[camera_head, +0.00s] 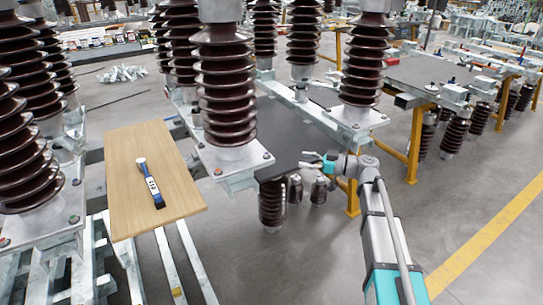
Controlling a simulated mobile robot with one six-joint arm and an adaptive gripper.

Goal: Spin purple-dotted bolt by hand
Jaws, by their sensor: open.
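Small bolt heads sit at the corners of the square metal base plates under the brown ribbed insulators. On the middle plate (230,158), one bolt (217,171) is at the front left corner and another bolt (266,155) is at the right corner. Their marks are too small for me to tell which one is purple-dotted. My gripper (306,161) is open, to the right of this plate and apart from its right bolt. It is small in the picture, and I see nothing held in it.
A wooden board (120,205) at left carries a dark and white hand tool (151,185). Tall insulators (225,85) rise close to my gripper's left and behind it. A dark panel (285,130) lies behind it. Yellow-legged frames (415,145) stand at right. The grey floor at lower right is clear.

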